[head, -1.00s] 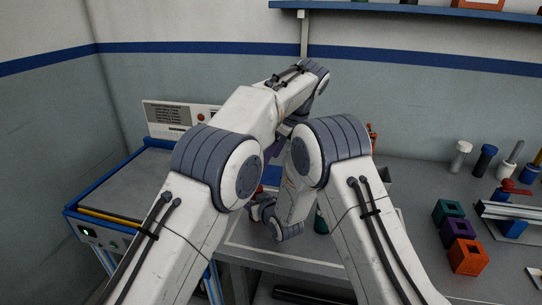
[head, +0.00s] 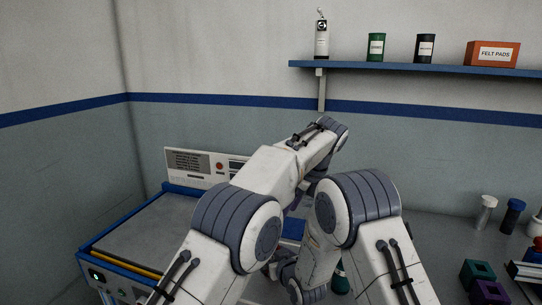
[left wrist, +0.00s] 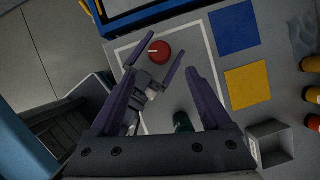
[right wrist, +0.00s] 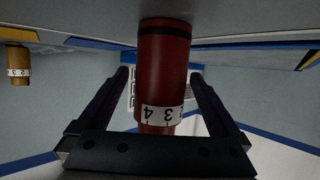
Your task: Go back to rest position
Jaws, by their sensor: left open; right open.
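In the left wrist view my left gripper (left wrist: 160,75) is open and empty, above the white-outlined area of the table. My right gripper (left wrist: 153,58) shows there too, by a red cylinder (left wrist: 160,51) seen from above. In the right wrist view the red cylinder (right wrist: 164,75), with a numbered white band, stands between the open fingers of my right gripper (right wrist: 161,78). A gap shows on either side of it.
A blue-framed machine (head: 150,235) stands at left. A wall shelf (head: 430,68) holds several containers and a felt pads box (head: 492,54). Blue (left wrist: 234,28) and yellow (left wrist: 247,85) squares and a grey open box (left wrist: 270,143) lie right of the outline.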

